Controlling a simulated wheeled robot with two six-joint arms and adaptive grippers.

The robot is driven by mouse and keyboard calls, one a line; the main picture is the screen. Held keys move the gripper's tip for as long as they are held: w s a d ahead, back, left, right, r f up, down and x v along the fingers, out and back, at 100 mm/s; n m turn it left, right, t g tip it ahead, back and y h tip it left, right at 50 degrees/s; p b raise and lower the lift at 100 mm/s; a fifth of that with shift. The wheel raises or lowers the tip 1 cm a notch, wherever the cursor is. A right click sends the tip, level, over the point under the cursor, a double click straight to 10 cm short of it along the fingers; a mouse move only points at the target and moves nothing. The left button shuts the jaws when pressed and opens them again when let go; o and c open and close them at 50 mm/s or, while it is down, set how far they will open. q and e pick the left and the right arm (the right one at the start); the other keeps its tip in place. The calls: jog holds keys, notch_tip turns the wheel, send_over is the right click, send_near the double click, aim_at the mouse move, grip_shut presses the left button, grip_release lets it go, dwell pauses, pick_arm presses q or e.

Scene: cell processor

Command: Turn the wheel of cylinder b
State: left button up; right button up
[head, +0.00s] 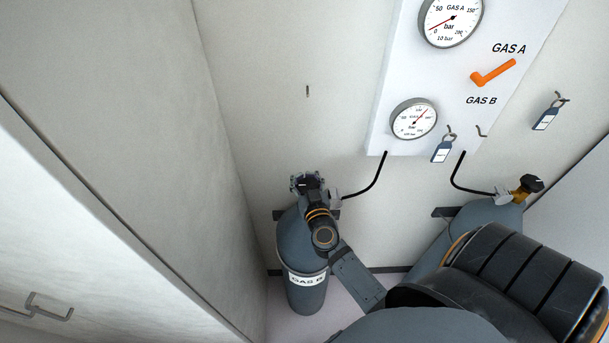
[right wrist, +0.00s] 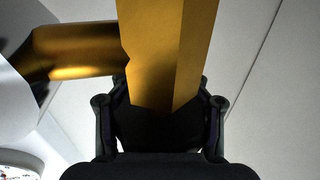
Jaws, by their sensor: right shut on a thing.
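Cylinder b (head: 293,238) is a grey gas bottle with a white label reading GAS B, standing against the wall in the head view. My right gripper (head: 308,184) is at its top and hides most of its valve and wheel there. In the right wrist view the brass valve body (right wrist: 165,55) comes down between the fingers. The dark wheel (right wrist: 160,132) sits between the fingers of the right gripper (right wrist: 160,108), which is shut on it. The wheel is dark and its outline is hard to make out. My left gripper is not in view.
A second grey cylinder (head: 480,216) with a brass valve and black wheel (head: 533,184) stands to the right, partly behind my arm. A white panel (head: 400,75) carries two gauges and an orange handle (head: 492,73). Tags (head: 442,149) hang nearby. A cabinet side (head: 120,170) stands left.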

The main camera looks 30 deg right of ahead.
jog(key=shift+a+f+n+y, duration=0.15)
jog(key=shift+f+n+y, duration=0.1)
jog(key=shift+n+y, duration=0.5)
jog(key=shift+a+f+n+t+y+b, duration=0.1)
jog(key=shift+a+n+t+y+b, duration=0.15)
jog(key=shift+y, duration=0.4)
jog(key=shift+a+f+n+t+y+b, duration=0.1)
jog(key=shift+n+t+y+b, duration=0.15)
jog(key=shift+y, duration=0.35)
jog(key=n+y+b, duration=0.2)
jog(key=y+b, duration=0.1)
jog(key=shift+a+f+n+y+b, duration=0.1)
jog(key=shift+a+n+y+b, duration=0.2)
jog(key=shift+a, duration=0.1)
jog(key=shift+a+r+n+g+y+b, duration=0.25)
jog(key=shift+n+y+b, duration=0.2)
jog(key=shift+y+b, duration=0.4)
jog(key=o, duration=0.8)
jog(key=shift+r, duration=0.1)
jog(key=o, duration=0.4)
jog(key=shift+s+d+r, duration=0.1)
jog(key=shift+s+r, duration=0.1)
jog(key=shift+s, duration=0.05)
